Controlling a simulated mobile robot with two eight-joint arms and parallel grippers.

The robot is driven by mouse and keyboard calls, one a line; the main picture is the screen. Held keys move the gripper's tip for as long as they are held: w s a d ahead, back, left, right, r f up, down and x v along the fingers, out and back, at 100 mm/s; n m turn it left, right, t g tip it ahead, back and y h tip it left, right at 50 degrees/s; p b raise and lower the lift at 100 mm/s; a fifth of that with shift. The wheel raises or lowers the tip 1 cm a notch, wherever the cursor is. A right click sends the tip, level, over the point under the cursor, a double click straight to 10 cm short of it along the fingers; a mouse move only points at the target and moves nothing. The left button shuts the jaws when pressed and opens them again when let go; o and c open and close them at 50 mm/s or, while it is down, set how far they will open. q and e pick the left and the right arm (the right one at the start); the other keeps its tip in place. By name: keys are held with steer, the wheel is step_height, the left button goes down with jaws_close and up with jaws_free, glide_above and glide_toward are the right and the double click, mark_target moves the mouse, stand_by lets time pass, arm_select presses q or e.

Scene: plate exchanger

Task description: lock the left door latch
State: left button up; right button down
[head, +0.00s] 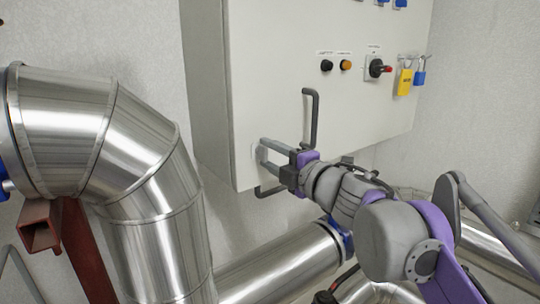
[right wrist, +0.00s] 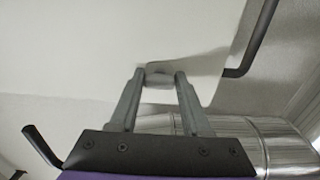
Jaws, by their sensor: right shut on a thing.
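The grey control cabinet (head: 270,80) fills the upper middle of the head view, its door closed. My right gripper (head: 263,151) is at the lower left of the cabinet front, just left of the dark door handle. Its fingers are shut on a small pale piece at the cabinet surface, which I take for the left door latch (right wrist: 160,80). It sits between the fingertips in the right wrist view (right wrist: 160,74). The latch is small and partly hidden by the fingers, so its exact position is unclear. My left gripper is out of view.
A dark door handle (head: 312,117) stands out close to my right gripper. Large shiny pipes (head: 150,190) fill the left and bottom.

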steer(key=shift+c, duration=1.8)
jaws_free()
steer(key=b+v, duration=0.1)
steer(key=v, duration=0.9)
steer(key=shift+s+d, duration=0.2)
steer(key=shift+s, duration=0.15)
steer(key=shift+w+d, duration=0.1)
